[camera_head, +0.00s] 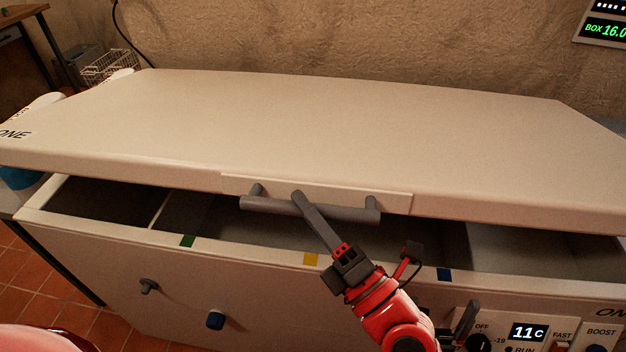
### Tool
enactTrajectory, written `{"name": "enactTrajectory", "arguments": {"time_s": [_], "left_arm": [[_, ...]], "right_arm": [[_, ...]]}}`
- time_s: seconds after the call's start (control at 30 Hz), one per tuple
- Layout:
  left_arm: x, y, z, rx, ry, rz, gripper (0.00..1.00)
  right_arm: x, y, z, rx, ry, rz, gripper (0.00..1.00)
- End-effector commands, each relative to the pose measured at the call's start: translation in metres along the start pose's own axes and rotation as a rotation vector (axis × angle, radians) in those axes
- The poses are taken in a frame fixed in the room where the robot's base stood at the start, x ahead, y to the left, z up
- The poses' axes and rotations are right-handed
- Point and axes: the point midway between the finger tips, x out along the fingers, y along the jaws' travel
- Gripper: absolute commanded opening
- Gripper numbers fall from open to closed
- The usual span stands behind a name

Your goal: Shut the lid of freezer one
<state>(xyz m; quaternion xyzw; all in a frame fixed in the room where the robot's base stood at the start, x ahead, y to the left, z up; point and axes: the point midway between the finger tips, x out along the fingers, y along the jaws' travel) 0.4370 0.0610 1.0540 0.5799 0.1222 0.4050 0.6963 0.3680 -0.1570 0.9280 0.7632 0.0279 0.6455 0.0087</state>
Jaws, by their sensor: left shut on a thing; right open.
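The lid (340,120) of freezer one is a broad cream panel marked "ONE" at its left end. It is tilted slightly up, with a gap between its front edge and the freezer body (110,265). The dark interior shows through the gap. A grey bar handle (355,213) is fixed to the lid's front edge. My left gripper (305,203) is shut on the handle, near its middle. My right gripper (446,318) is low in front of the freezer, left of the control panel, partly hidden by a red arm; it is open and apart from the lid.
The control panel (540,335) with a display reading 11C is on the freezer front at lower right. Green, yellow and blue marks line the rim. A wire basket (108,66) stands behind.

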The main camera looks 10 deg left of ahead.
Motion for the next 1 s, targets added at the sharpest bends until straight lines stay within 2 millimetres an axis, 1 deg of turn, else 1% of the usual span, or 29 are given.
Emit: {"name": "enactTrajectory", "arguments": {"time_s": [0.03, 0.1, 0.3, 0.4, 0.5, 0.67, 0.7, 0.8, 0.83, 0.9, 1.0], "left_arm": [[-0.015, -0.031, -0.013, -0.013, -0.005, 0.017, 0.0], [-0.025, -0.05, -0.024, -0.038, -0.001, 0.042, 0.0], [-0.05, -0.099, -0.048, -0.099, -0.003, 0.103, 0.0], [-0.058, -0.118, -0.057, -0.124, -0.001, 0.126, 0.0], [-0.065, -0.133, -0.062, -0.144, -0.001, 0.144, 0.0], [-0.07, -0.147, -0.068, -0.166, -0.002, 0.165, 0.0], [-0.069, -0.142, -0.067, -0.167, -0.001, 0.164, 0.0], [-0.068, -0.141, -0.066, -0.167, -0.001, 0.163, 0.0], [-0.068, -0.141, -0.066, -0.167, -0.001, 0.163, 0.29], [-0.068, -0.141, -0.066, -0.166, -0.001, 0.163, 0.41], [-0.068, -0.141, -0.067, -0.166, 0.0, 0.163, 0.57]], "right_arm": [[-0.032, -0.002, 0.005, 0.0, 0.0, 0.0, 1.0], [-0.052, -0.003, 0.009, 0.0, 0.0, 0.0, 1.0], [-0.1, -0.005, 0.017, 0.0, 0.0, 0.0, 1.0], [-0.118, -0.006, 0.02, 0.0, 0.0, 0.0, 1.0], [-0.132, -0.006, 0.022, 0.0, 0.0, 0.0, 1.0], [-0.146, -0.007, 0.025, 0.0, 0.0, 0.0, 1.0], [-0.141, -0.007, 0.024, 0.0, 0.0, 0.0, 1.0], [-0.139, -0.007, 0.024, 0.0, 0.0, 0.0, 1.0], [-0.139, -0.007, 0.024, 0.0, 0.0, 0.0, 1.0], [-0.139, -0.007, 0.024, 0.0, 0.0, 0.0, 1.0], [-0.139, -0.007, 0.024, 0.0, 0.0, 0.0, 1.0]]}}
